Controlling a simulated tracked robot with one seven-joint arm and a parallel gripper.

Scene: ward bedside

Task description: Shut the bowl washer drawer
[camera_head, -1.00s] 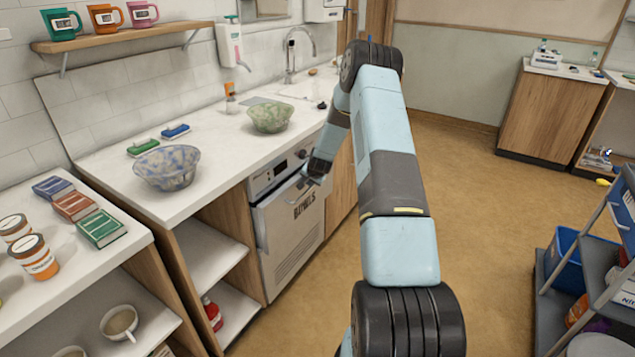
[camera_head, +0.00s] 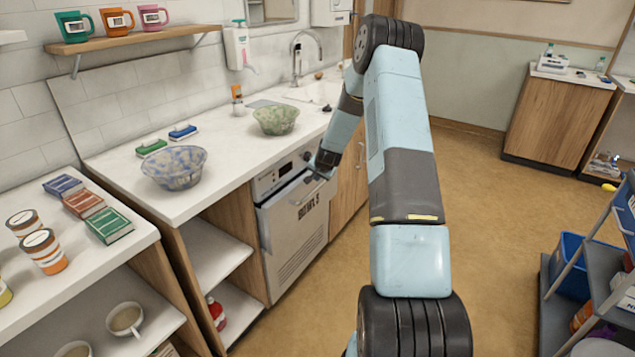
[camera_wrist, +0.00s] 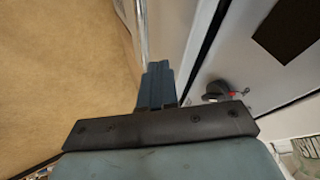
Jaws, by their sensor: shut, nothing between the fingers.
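The bowl washer drawer (camera_head: 293,238) has a pale grey front with a dark label and a handle bar along its top, under the counter. A narrow dark gap shows between its top edge and the control panel (camera_head: 281,172); how far it stands out is hard to tell. My gripper (camera_head: 320,172) is at the upper right of the drawer front, by the handle's end. In the wrist view my gripper's fingers (camera_wrist: 157,85) are shut and empty beside the pale drawer front (camera_wrist: 178,30). Whether they touch it is unclear. A dark knob (camera_wrist: 218,90) shows on the panel.
The counter (camera_head: 215,195) above holds a blue patterned bowl (camera_head: 174,168) and a green bowl (camera_head: 275,120). Open shelves (camera_head: 215,250) stand left of the washer. A trolley (camera_head: 555,290) stands at the right. The floor (camera_head: 480,220) between is clear.

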